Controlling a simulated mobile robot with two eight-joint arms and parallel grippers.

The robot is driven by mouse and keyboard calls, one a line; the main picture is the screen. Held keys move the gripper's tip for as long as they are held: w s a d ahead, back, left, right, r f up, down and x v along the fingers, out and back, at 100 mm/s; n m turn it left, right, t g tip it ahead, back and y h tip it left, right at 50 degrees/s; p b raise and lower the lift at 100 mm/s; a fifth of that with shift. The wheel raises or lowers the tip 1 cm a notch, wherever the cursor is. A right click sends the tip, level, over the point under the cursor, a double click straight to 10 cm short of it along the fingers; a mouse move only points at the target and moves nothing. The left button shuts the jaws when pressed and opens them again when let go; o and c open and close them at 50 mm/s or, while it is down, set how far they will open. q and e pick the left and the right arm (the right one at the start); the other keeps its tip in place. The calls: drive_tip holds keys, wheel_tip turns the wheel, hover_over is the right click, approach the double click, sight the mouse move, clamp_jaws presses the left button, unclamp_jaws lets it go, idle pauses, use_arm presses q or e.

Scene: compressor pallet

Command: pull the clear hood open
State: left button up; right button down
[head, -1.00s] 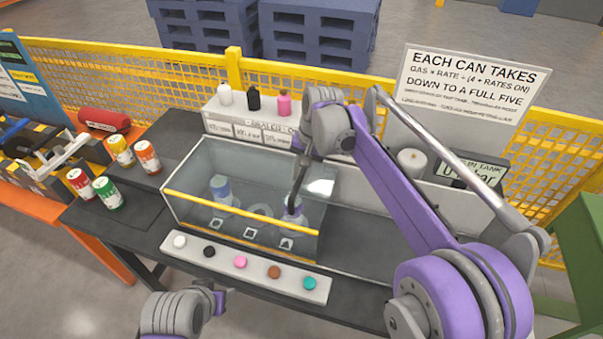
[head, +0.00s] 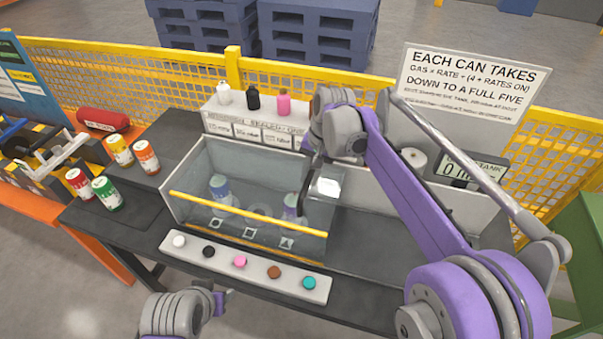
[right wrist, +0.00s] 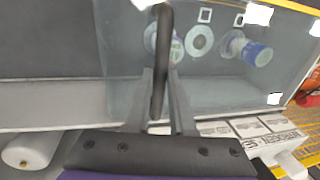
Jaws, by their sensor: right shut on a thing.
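The clear hood (head: 185,175) is a see-through box on the dark bench, with a yellow bar (head: 250,215) along its front. Two cans, a left one (head: 220,187) and a right one (head: 291,206), show through it. My right gripper (head: 319,172) is at the hood's right end. In the right wrist view the right gripper (right wrist: 160,95) is shut on a dark bar-like handle (right wrist: 163,45), with the clear pane (right wrist: 125,75) behind it. The hood's far right corner is partly hidden by my arm. My left gripper (head: 218,300) is low at the front, and its jaws are unclear.
A strip with several coloured buttons (head: 245,267) lies before the hood. Several cans (head: 108,193) stand at the left. Bottles (head: 253,98) stand on a white box behind. A sign (head: 470,85) and a display (head: 468,172) are at the back right. The bench right of the hood looks clear.

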drive_tip(key=s+d, duration=0.4)
drive_tip(key=d, duration=0.9)
drive_tip(key=s+d, duration=0.4)
drive_tip(key=d, duration=0.9)
drive_tip(key=s+d, duration=0.4)
drive_tip(key=d, duration=0.9)
drive_tip(key=shift+s+d+b, duration=0.2)
drive_tip(key=shift+s+b, duration=0.2)
drive_tip(key=c, duration=0.8)
unclamp_jaws()
drive_tip(key=shift+o, duration=0.2)
wheel_tip(320, 180, up, 11)
drive_tip(key=d, duration=0.2)
drive_tip(key=shift+s+f+p, duration=0.2)
drive_tip(key=shift+s+p, duration=0.1)
drive_tip(key=shift+p, duration=0.05)
drive_tip(key=s+a+f+n+t, duration=0.1)
drive_tip(key=s+a+f, duration=0.3)
drive_tip(key=a+f, duration=0.2)
drive_tip(key=s+a+f+n+t+h, duration=0.1)
drive_tip(key=s+a+f, duration=0.4)
drive_tip(key=a, duration=0.6)
drive_tip(key=s+a+f+n+t+h, duration=0.1)
drive_tip(key=s+a+f+t, duration=0.2)
drive_tip(key=a+f, duration=0.5)
drive_tip(key=shift+s+a+n, duration=0.3)
drive_tip(key=shift+s+a, duration=0.45)
drive_tip(key=shift+s, duration=0.15)
